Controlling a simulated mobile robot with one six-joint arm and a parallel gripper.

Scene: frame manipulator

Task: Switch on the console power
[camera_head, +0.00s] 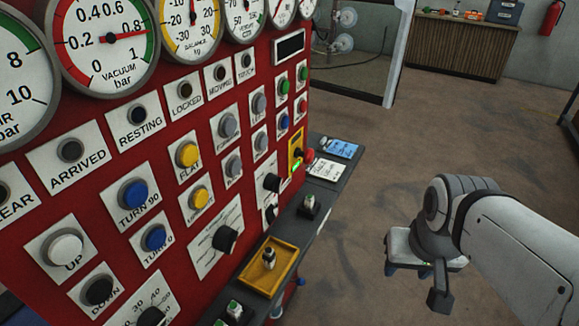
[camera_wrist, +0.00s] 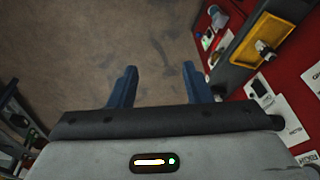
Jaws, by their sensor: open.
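The red console (camera_head: 190,95) fills the left of the head view, covered with labelled buttons, lamps, knobs and gauges. A small yellow plate (camera_head: 294,139) at its right edge carries a dark knob and a lit green strip, beside a red button (camera_head: 309,155). A yellow-framed switch (camera_head: 268,260) sits on the grey ledge below; its yellow frame also shows in the wrist view (camera_wrist: 249,50). I cannot read which control is the power. My gripper (camera_head: 410,270) is open and empty, right of the console and apart from it; its blue fingers (camera_wrist: 159,69) point over bare floor.
The grey ledge (camera_head: 322,218) juts out from the console, with small switches and a blue label (camera_head: 341,148) on it. The brown floor between is free.

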